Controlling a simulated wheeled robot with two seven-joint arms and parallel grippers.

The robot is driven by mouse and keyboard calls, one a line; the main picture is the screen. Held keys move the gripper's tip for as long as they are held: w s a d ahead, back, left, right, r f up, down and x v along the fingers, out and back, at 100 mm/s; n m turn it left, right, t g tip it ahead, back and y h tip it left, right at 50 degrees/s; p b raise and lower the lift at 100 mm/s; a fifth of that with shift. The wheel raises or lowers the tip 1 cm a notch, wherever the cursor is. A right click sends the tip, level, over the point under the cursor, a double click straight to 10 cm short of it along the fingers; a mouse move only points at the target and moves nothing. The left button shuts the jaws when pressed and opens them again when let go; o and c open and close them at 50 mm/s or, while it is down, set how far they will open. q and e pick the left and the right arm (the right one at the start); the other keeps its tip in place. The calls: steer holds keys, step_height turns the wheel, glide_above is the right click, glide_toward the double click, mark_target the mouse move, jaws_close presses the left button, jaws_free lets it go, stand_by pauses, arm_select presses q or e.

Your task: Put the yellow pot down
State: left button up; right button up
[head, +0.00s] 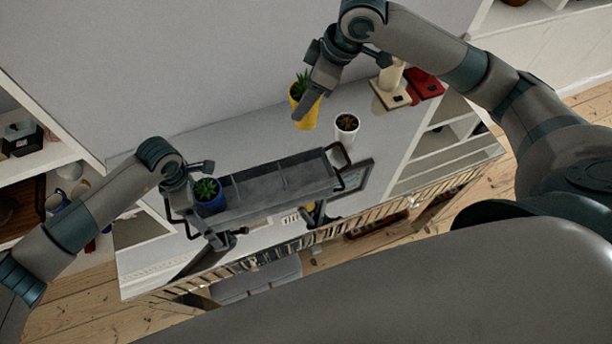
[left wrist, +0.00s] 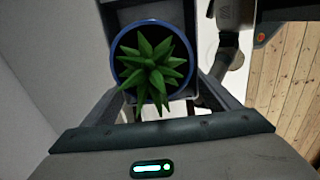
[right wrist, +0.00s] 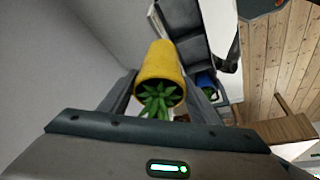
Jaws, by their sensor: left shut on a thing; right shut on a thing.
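The yellow pot (head: 301,117) with a green spiky plant is held by my right gripper (head: 311,98) near the back wall. In the right wrist view the yellow pot (right wrist: 160,62) is tilted between the fingers, its plant towards the camera. I cannot tell whether its base touches the surface. My left gripper (head: 211,197) is shut on a blue pot (head: 212,203) at the left end of a grey compartment tray (head: 285,182). The left wrist view shows the blue pot (left wrist: 121,48) between the fingers. Whether its base rests in the tray is hidden.
A white pot (head: 346,138) stands right of the yellow pot. A cream object (head: 391,94) and a red object (head: 427,84) are further right.

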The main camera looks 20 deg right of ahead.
mark_target(308, 125)
steer(key=shift+s+f+n+g, duration=0.1)
steer(key=shift+f+n+g, duration=0.3)
steer(key=shift+n, duration=0.3)
steer(key=s+f+n+g, duration=0.1)
steer(key=f+n, duration=0.1)
steer(key=n, duration=0.2)
steer(key=s+a+f+n+g, duration=0.1)
steer(key=f+n, duration=0.2)
steer(key=s+f+n+g, duration=0.1)
steer(key=f+n+g, duration=0.1)
steer(key=n, duration=0.2)
steer(key=shift+a+f+n, duration=0.15)
steer(key=shift+a+n, duration=0.05)
steer(key=shift+n, duration=0.1)
steer(key=shift+s+a+f+n+g+h, duration=0.15)
steer(key=shift+s+f+n+g, duration=0.1)
steer(key=shift+f+n, duration=0.4)
steer(key=shift+s+d+f+n+g+h, duration=0.1)
steer(key=shift+s+f+n+g+h, duration=0.15)
steer(key=shift+n, duration=0.6)
steer(key=shift+f, duration=0.1)
step_height(308, 125, down, 6)
steer(key=shift+f, duration=0.15)
steer(key=shift+f, duration=1.8)
